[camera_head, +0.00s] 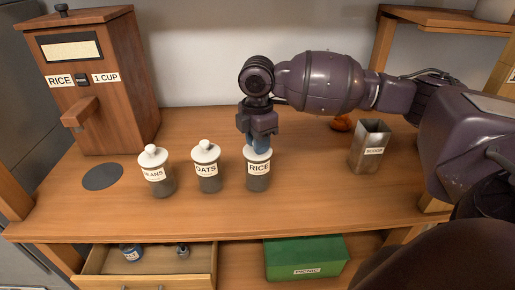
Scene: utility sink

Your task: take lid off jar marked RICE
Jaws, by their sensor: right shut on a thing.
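The jar marked RICE (257,180) stands upright on the wooden counter, rightmost of three labelled jars. Its pale lid (257,155) sits at the top of the jar, mostly hidden by my gripper. My right gripper (257,144) comes straight down over the jar, shut on the lid's knob, which its fingers hide. I cannot tell whether the lid is raised at all from the jar. My left gripper is not in view.
The OATS jar (207,170) and BEANS jar (156,174), both lidded, stand to the left. A wooden RICE dispenser (105,85) is at the back left. A metal tin (369,148) stands at right. An open drawer (150,264) and green box (305,258) are below. The front counter strip is clear.

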